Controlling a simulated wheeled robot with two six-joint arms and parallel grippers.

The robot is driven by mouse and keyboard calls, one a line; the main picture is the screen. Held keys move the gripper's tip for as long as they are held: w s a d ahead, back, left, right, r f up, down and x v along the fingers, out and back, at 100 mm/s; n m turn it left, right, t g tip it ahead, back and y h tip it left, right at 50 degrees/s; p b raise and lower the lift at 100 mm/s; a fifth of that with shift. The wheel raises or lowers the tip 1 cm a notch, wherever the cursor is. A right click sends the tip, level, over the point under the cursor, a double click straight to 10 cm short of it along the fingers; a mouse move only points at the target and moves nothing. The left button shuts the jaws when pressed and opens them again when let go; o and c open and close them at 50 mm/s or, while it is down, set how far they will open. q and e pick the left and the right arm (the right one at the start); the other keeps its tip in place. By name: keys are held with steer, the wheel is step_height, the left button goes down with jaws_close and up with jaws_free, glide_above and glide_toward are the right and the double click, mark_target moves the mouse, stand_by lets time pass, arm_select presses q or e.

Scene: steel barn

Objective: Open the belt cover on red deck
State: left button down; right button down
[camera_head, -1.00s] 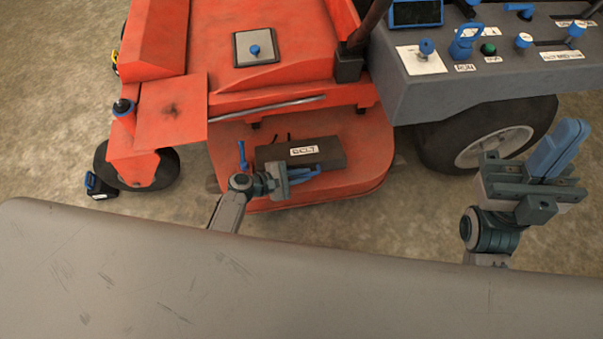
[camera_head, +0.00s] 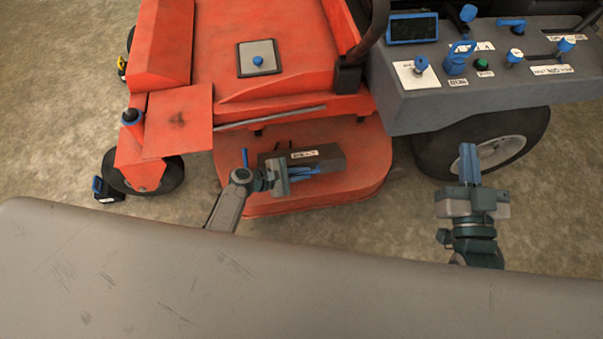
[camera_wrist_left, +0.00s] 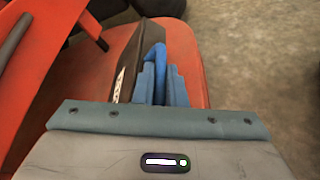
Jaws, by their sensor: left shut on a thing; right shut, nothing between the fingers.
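The belt cover (camera_head: 332,156) is a dark grey box with a white BELT label, lying on the red deck (camera_head: 365,187) and looking closed. It also shows in the left wrist view (camera_wrist_left: 127,62). My left gripper (camera_head: 302,172) is at the cover's near side, its blue fingers shut on the blue handle (camera_wrist_left: 156,53). The fingers hide part of the handle. A blue lever (camera_head: 244,157) stands at the cover's left end. My right gripper (camera_head: 468,160) is shut and empty, pointing up in front of the rear wheel.
The grey control panel (camera_head: 440,105) with blue knobs and a green button is at the upper right. The rear wheel (camera_head: 500,150) is below it. A metal rod (camera_head: 270,118) runs above the deck. A grey surface (camera_head: 250,285) fills the foreground.

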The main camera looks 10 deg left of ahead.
arm_select(q)
steer(key=shift+w+a+r, duration=0.1)
steer(key=shift+w+r, duration=0.05)
steer(key=shift+r, duration=0.05)
arm_select(e)
steer(key=shift+s+f+g, duration=0.1)
steer(key=shift+f+g, duration=0.3)
steer(key=shift+f, duration=0.3)
arm_select(q)
steer(key=c, duration=1.8)
jaws_free()
steer(key=shift+o, duration=0.2)
